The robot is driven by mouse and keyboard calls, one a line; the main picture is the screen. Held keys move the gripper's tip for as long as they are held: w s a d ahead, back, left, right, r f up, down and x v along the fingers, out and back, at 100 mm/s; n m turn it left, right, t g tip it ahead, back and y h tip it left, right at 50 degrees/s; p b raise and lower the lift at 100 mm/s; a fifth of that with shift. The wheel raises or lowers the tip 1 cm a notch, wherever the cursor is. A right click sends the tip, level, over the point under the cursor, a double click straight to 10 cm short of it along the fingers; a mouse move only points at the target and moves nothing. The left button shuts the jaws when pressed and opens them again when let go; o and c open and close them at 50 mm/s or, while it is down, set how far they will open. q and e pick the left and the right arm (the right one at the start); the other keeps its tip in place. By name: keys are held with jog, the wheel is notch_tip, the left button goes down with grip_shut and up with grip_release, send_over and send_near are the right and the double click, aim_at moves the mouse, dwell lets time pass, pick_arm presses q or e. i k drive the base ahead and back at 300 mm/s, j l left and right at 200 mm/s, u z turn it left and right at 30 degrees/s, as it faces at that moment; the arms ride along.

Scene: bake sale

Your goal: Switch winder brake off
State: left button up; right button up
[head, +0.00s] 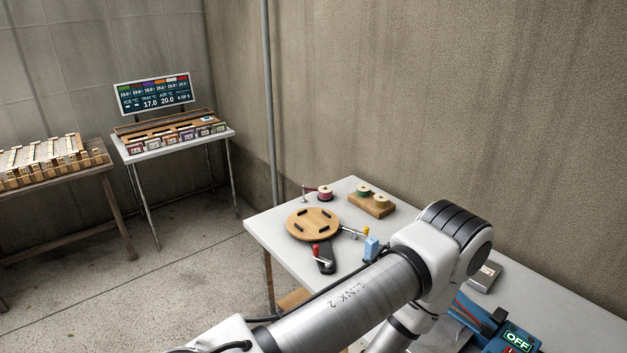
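A winder with a round wooden disc (313,224) and dark pegs on top stands on the white table, left of my arm. A red-knobbed lever (316,252) on a black base is at its near side. I cannot tell which part is the brake. A blue device (487,327) with a lit green "OFF" display (518,342) is at the bottom right, partly cut off and partly behind my arm. Neither of my grippers shows.
My large arm link crosses the white table (560,307) and hides its middle. Spools (380,199) on a wooden block and a red spool (325,193) stand behind the winder. A grey box (485,277) lies right of my elbow. Another table (180,143) with a display board (154,95) stands far left.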

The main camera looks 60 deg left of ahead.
aim_at(355, 233)
jog(key=u, duration=0.45)
jog(key=l+u, duration=0.15)
jog(key=u, duration=0.25)
jog(key=i+l+u, duration=0.1)
jog(key=u, duration=0.35)
jog(key=l+u, duration=0.1)
jog(key=u, duration=0.3)
jog(key=i+j+u, duration=0.2)
jog(key=u, duration=0.25)
jog(key=j, duration=0.1)
